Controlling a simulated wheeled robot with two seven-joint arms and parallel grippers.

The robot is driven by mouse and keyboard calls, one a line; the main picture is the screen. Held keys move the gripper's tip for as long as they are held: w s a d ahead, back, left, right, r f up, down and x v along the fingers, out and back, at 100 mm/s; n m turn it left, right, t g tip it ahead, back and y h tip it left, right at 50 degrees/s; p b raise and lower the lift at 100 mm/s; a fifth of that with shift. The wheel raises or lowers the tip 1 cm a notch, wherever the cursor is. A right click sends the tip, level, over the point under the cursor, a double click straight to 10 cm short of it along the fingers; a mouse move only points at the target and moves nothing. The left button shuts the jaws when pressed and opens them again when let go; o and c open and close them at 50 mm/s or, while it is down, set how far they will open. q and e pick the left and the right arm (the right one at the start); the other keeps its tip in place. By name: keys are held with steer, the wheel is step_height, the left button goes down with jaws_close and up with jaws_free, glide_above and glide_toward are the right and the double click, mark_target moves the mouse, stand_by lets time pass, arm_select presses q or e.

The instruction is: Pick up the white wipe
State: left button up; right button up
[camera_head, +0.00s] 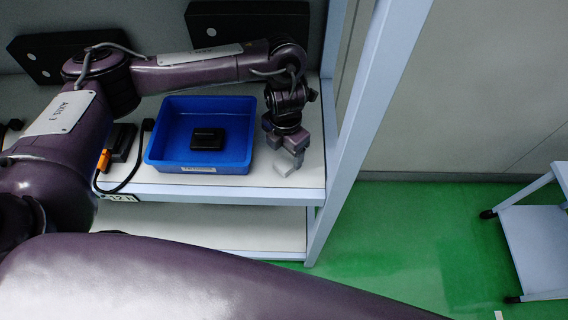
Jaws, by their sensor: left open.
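The white wipe (283,167) is a small pale block on the light shelf, right of the blue bin. My left gripper (289,155) points down over it, with its fingers close above or around its upper part. The gripper is open. From this angle I cannot tell whether the fingers touch the wipe. Part of the wipe's upper side is hidden by the fingers. My right gripper is not in view.
A blue bin (155,158) holding a black box (207,138) stands left of the gripper. A black device with an orange part (103,160) and a cable lies further left. A shelf post (362,100) rises close on the right. A white cart (535,245) stands at far right.

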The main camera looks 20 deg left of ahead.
mark_target(286, 161)
arm_select(q)
step_height(286, 161, down, 4)
steer(key=shift+w+f+p, duration=0.1)
steer(key=shift+p, duration=0.4)
steer(key=shift+d+f, duration=0.1)
steer(key=shift+f, duration=0.05)
steer(key=c, duration=1.1)
steer(key=shift+w+r, duration=0.1)
steer(key=shift+r, duration=0.4)
steer(key=shift+c, duration=0.2)
step_height(286, 161, up, 9)
steer(key=a+m+b, duration=0.3)
steer(key=m+b, duration=0.1)
steer(key=m, duration=1.1)
steer(key=a+r+m+b, duration=0.1)
steer(key=a+m+b, duration=0.2)
steer(key=m, duration=1.2)
steer(key=shift+r+b, duration=0.3)
steer(key=shift+b, duration=0.8)
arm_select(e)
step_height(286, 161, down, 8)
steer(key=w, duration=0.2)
